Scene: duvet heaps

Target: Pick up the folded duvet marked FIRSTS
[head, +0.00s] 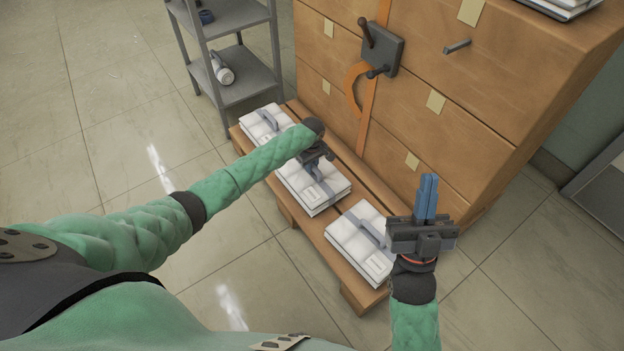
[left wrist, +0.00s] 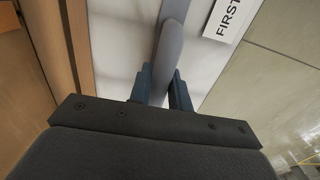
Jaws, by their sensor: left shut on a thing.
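The white folded duvet marked FIRST, its label cut off at the frame edge, lies under my left gripper in the left wrist view (left wrist: 215,55). In the head view it is the middle duvet (head: 328,188) on the low wooden platform. A grey strap handle (left wrist: 172,45) stands up from it. My left gripper (left wrist: 163,88) is shut on that handle, one blue finger on each side. In the head view my left gripper (head: 313,168) partly hides the duvet. My right gripper (head: 427,197) is raised beside the right-hand duvet, its blue fingers together and empty.
Other white duvets with grey straps lie on the platform (head: 352,285), one at the far left (head: 263,121) and one at the right (head: 358,243). A wooden cabinet (head: 450,110) stands close behind. A grey shelf cart (head: 245,75) is at the back left. The tiled floor in front is clear.

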